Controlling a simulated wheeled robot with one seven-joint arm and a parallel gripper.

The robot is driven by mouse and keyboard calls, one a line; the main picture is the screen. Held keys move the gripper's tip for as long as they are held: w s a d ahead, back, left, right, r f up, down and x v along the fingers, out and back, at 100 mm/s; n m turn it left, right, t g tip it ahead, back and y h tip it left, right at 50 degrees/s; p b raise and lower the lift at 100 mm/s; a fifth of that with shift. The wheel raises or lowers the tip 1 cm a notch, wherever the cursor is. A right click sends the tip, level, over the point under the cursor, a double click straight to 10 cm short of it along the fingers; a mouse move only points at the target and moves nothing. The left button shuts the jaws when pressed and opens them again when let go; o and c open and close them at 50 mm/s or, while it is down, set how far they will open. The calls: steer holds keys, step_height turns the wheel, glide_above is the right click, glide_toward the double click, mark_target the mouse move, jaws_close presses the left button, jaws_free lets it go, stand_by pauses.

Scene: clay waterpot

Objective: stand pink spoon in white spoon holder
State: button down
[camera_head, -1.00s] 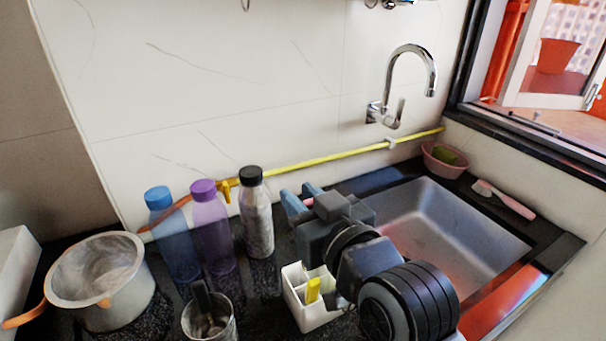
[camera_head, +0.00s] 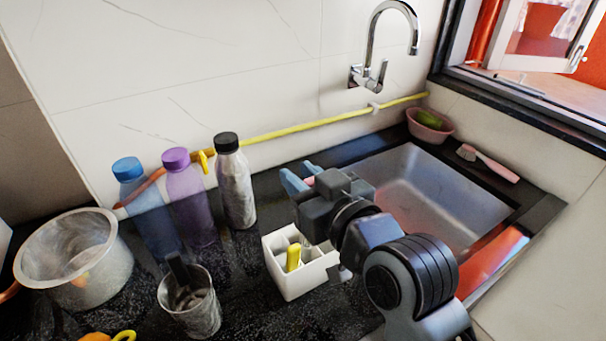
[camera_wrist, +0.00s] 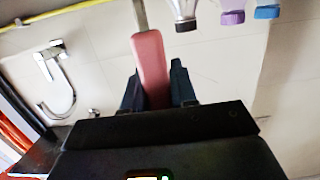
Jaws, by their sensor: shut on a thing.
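The pink spoon's handle (camera_wrist: 152,70) is clamped between the two dark fingers of my gripper (camera_wrist: 155,85) in the wrist view, and its metal shaft (camera_wrist: 140,15) runs out past the top edge. In the head view only a bit of pink (camera_head: 309,181) shows between the bluish fingertips of my gripper (camera_head: 300,177); the rest of the spoon is hidden. The white spoon holder (camera_head: 307,278) stands upright on the black counter, below my gripper in the picture. It has compartments, and a yellow item stands in one. My wrist covers part of its right side.
A white bottle (camera_head: 235,185), purple bottle (camera_head: 190,200) and blue bottle (camera_head: 150,215) stand left of the holder. A metal cup (camera_head: 192,305) is at front left, a pot (camera_head: 75,265) further left. The sink (camera_head: 430,200) lies right, behind my arm. A tap (camera_head: 365,75) is on the wall.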

steer(key=shift+f+b, duration=2.75)
steer(key=shift+f, duration=1.1)
steer(key=c, duration=0.8)
jaws_free()
steer(key=shift+s, duration=0.1)
steer(key=v, duration=0.7)
steer(key=shift+s+d+r+b, duration=0.2)
steer(key=shift+s+b, duration=0.1)
steer(key=shift+b, duration=0.15)
